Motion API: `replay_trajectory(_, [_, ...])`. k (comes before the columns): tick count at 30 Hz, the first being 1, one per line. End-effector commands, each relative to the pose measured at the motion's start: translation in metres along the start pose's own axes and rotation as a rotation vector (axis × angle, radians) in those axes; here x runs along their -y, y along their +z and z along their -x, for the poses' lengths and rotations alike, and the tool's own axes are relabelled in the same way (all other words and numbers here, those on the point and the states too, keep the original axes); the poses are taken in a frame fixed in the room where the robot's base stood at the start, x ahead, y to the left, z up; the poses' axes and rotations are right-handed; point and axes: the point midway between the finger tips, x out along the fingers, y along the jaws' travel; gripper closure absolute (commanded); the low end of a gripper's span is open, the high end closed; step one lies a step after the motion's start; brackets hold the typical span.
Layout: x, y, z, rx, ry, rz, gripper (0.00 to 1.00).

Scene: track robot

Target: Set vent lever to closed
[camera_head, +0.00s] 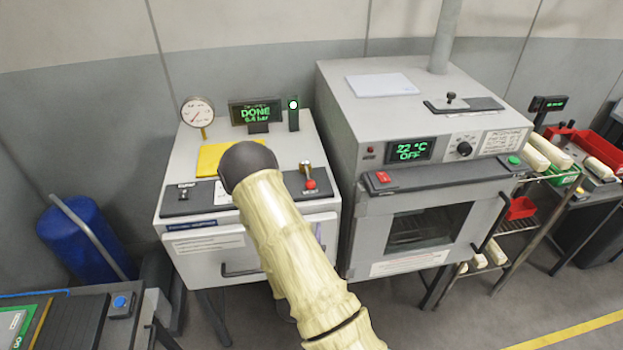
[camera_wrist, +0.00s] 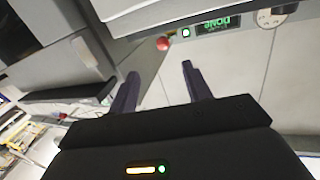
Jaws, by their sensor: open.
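A small lever with a black knob (camera_head: 450,97) stands on a dark plate on top of the grey oven, in front of its pipe. A brass fitting with a red knob (camera_head: 310,184) stands on the right panel of the left machine. I cannot read the labels to tell which is the vent lever. My gripper (camera_wrist: 157,78) is open and empty in the wrist view. A red knob (camera_wrist: 163,44) shows beyond the fingertips, apart from them. In the head view my arm hides the gripper and the middle of the left machine.
The left machine's display (camera_head: 255,112) reads DONE, beside a gauge (camera_head: 197,112). The oven display (camera_head: 409,150) reads 22 °C OFF. A paper sheet (camera_head: 382,85) lies on the oven top. A rack with red bins (camera_head: 521,208) stands right; a blue drum (camera_head: 80,240) stands left.

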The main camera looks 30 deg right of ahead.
Motion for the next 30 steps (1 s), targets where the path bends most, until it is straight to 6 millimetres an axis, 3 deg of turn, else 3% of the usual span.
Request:
replay_trajectory(14, [0.001, -0.002, 0.002, -0.025, -0.009, 0.006, 0.51])
replay_trajectory(30, [0.0, 0.004, -0.017, -0.01, -0.001, 0.003, 0.51])
